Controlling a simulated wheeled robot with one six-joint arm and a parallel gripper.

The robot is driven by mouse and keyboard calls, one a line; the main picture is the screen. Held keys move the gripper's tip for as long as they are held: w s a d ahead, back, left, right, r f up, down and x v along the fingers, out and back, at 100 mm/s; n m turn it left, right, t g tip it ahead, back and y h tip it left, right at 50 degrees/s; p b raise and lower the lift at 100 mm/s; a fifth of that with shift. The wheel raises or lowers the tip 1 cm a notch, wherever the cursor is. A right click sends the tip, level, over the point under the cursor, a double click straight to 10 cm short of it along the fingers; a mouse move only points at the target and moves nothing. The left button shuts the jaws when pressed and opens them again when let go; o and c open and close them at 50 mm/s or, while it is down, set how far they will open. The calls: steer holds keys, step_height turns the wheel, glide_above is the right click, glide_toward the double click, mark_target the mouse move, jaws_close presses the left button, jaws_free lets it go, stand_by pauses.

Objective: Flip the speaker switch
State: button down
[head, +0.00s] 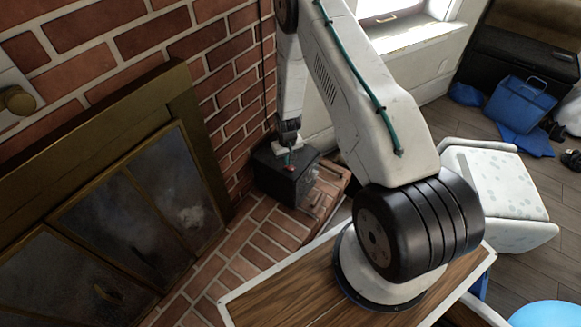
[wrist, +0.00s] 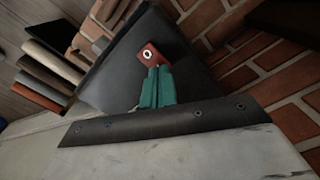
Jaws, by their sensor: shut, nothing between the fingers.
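The speaker (head: 280,180) is a dark box on the brick hearth, against the brick wall in the head view. Its dark top (wrist: 115,75) fills the middle of the wrist view. A small red switch plate (wrist: 152,54) with a pale round centre sits on that top; it shows as a red spot (head: 291,168) in the head view. My gripper (wrist: 160,70) has teal fingers, shut together and empty. The tips are right at the near edge of the red plate. I cannot tell whether they touch it. In the head view my gripper (head: 290,157) points down over the speaker.
A fireplace with a brass-coloured frame (head: 185,105) stands at the left. The brick hearth (head: 262,238) runs in front of it. In the wrist view, several book-like slabs (wrist: 45,78) lie beside the speaker. A white chair (head: 500,190) stands at the right on the wooden floor.

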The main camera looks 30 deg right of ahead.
steer(key=shift+f, duration=0.4)
steer(key=shift+r, duration=3.5)
